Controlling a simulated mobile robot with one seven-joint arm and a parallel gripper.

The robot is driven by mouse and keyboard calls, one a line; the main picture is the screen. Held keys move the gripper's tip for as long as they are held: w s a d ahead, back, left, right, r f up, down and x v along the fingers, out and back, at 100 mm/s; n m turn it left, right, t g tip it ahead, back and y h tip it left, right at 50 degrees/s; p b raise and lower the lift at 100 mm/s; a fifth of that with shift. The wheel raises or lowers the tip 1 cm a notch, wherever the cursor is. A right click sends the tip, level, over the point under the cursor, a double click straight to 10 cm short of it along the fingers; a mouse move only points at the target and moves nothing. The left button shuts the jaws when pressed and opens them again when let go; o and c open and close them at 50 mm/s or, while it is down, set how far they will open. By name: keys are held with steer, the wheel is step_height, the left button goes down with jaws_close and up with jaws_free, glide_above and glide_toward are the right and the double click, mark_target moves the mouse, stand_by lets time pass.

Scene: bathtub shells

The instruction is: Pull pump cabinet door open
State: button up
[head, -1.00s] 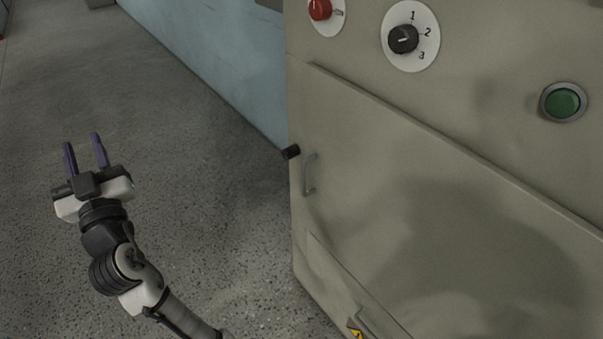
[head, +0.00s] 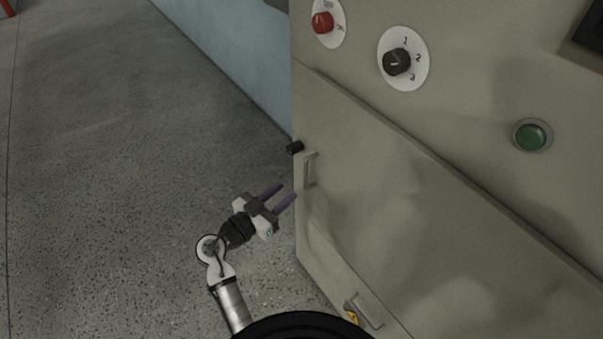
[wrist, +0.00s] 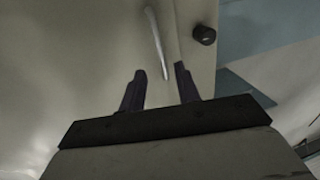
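The pump cabinet door (head: 400,220) is a large beige panel that looks closed. Its grey bar handle (head: 309,170) stands upright near the door's left edge, and it also shows in the wrist view (wrist: 157,45). My gripper (head: 283,194) is open and empty, just left of and a little below the handle in the head view. In the wrist view the two purple fingers (wrist: 160,74) are spread apart, with the handle's near end seen between their tips. I cannot tell the remaining depth between fingers and handle.
A black knob-like piece (head: 294,147) sticks out at the cabinet edge beside the handle and also shows in the wrist view (wrist: 204,35). A lower panel has its own handle (head: 367,312). A red switch, black dial and green button sit above. The floor (head: 110,180) at left is clear.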

steer(key=p+x, duration=0.2)
steer(key=x, duration=0.5)
steer(key=shift+w+d, duration=0.2)
steer(key=shift+w, duration=0.05)
steer(key=shift+c, duration=0.4)
jaws_close()
